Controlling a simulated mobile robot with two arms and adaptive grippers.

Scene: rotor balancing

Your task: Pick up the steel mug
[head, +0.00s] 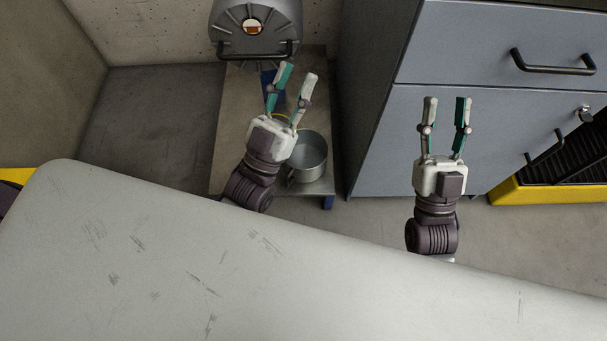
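The steel mug (310,160) is a round, open metal vessel near the front right corner of a low bench (229,130). Its left side is partly hidden behind my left gripper. My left gripper (298,70) is open, with its fingers pointing away past the mug toward the back of the bench. Nothing shows between its fingers. My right gripper (446,99) is open and empty in front of the blue-grey cabinet, well to the right of the mug.
A grey metal machine with a black handle (254,30) stands at the back of the bench. A blue item (267,92) lies partly behind my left fingers. The drawer cabinet (480,40) rises right of the bench. A yellow-edged black crate (550,187) is at right.

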